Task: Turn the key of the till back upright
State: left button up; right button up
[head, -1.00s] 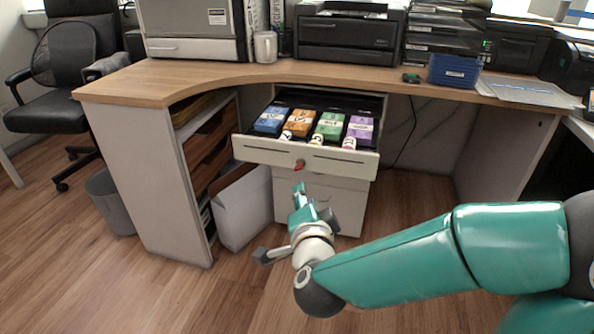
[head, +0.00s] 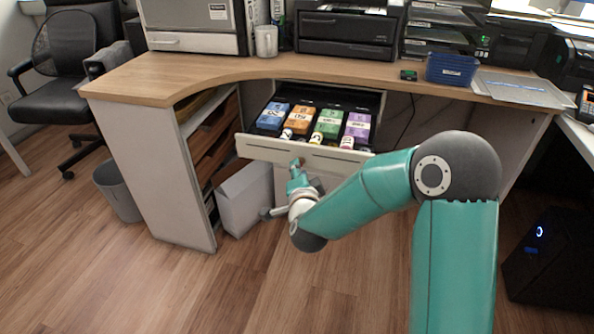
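The till is an open drawer under the counter, with a pale front (head: 330,160). Its small key (head: 298,162) shows at the lower left part of that front, mostly hidden by my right gripper. I cannot tell the key's angle. My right gripper (head: 297,173) is right at the key, reaching up from below. The fingers are too small and covered to show whether they are open or shut on the key. My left gripper is not in view.
Blue, orange, green and purple (head: 357,127) note bundles lie in the drawer, with coin rolls in front. The wooden counter (head: 200,75) is above. A white box (head: 245,195) stands left below the drawer, a grey bin (head: 118,190) farther left. The floor in front is clear.

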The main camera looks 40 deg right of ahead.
jog(key=shift+x, duration=0.9)
jog(key=shift+c, duration=0.2)
